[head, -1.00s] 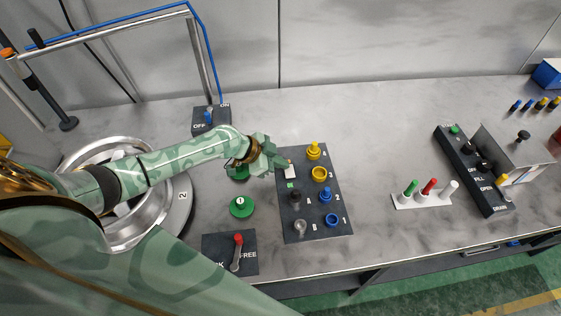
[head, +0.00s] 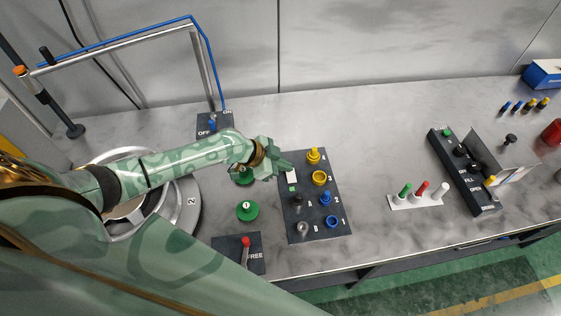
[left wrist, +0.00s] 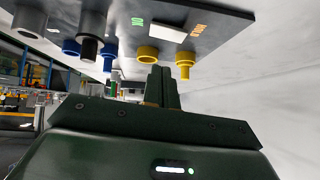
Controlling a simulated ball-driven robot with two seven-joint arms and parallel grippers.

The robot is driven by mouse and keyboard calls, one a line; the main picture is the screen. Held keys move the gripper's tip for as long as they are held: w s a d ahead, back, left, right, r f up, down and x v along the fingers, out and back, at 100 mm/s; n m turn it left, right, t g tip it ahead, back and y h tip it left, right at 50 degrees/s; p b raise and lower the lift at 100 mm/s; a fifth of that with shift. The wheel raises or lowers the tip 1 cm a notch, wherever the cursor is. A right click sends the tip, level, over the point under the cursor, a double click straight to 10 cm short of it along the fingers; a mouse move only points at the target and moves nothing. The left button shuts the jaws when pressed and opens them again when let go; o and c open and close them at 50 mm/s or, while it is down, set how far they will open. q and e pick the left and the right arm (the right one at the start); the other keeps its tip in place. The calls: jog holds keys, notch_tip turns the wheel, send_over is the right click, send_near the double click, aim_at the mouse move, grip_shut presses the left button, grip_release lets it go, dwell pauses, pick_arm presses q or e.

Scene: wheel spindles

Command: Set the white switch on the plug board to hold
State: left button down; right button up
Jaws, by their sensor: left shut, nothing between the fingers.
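The dark plug board (head: 313,222) lies on the bench, with the white switch (head: 292,177) near its upper left corner. A green label (head: 292,189) is just below the switch in the head view. In the left wrist view the white switch (left wrist: 168,32) lies between a green label (left wrist: 137,21) and an orange label (left wrist: 199,30). Both labels are too small to read, and I cannot tell which way the switch is set. My left gripper (head: 287,162) is shut and empty, just beyond the switch; its fingers (left wrist: 162,85) look apart from the board. My right gripper is out of view.
The board also carries yellow plugs and rings (head: 319,177), blue ones (head: 325,199), and black and grey knobs (head: 303,227). A red-handled lever (head: 245,242) and a green disc (head: 247,210) are to the left. A white rack (head: 416,200) of coloured pegs stands right; bare bench lies between.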

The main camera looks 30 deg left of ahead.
pick_arm(q)
jog(key=v, duration=0.9)
jog(key=shift+s+a, duration=0.25)
jog(key=shift+a, duration=0.05)
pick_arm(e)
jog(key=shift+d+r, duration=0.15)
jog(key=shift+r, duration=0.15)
pick_arm(q)
jog(key=shift+w+r, duration=0.1)
